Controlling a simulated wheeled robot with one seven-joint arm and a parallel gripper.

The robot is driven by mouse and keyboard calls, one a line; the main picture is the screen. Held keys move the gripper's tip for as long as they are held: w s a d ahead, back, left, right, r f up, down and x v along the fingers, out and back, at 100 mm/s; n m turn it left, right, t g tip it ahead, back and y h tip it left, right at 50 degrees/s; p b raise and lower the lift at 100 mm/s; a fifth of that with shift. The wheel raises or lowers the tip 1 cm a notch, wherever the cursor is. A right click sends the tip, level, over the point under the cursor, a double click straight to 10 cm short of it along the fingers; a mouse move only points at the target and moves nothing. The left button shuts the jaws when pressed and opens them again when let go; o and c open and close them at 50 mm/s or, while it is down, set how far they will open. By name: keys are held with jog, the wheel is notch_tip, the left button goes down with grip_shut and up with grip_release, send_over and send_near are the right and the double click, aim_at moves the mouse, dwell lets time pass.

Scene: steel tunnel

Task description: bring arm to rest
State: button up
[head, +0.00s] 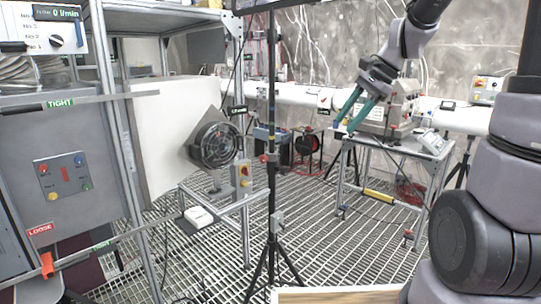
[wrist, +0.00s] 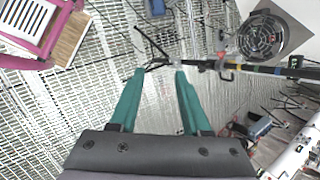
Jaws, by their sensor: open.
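My gripper (head: 351,112) is at the upper right of the head view, raised in the air and pointing down and to the left. Its two teal fingers are apart with nothing between them. In the wrist view my gripper (wrist: 161,72) also shows open and empty, over the grated floor. My arm bends from the right side of the head view up past the top edge and back down to the gripper. The middle of the arm is out of the picture.
A black tripod pole (head: 272,150) stands mid-view. A round fan (head: 215,145) is mounted left of it. A metal table (head: 400,145) bearing a grey machine (head: 388,108) stands behind my gripper. A grey cabinet (head: 75,165) fills the left. The grated floor (head: 330,240) is open between.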

jog(key=s+d+r+n+t+h, duration=0.2)
jog(key=s+r+n, duration=0.1)
jog(key=s, duration=0.4)
jog(key=s+d+r+n+t+h, duration=0.1)
jog(key=s+r+n, duration=0.3)
jog(key=s, duration=0.4)
jog(key=shift+s+d+n+t+h, duration=0.25)
jog(key=shift+d+n+t+h, duration=0.2)
jog(key=shift+d+t, duration=0.35)
jog(key=shift+a, duration=0.15)
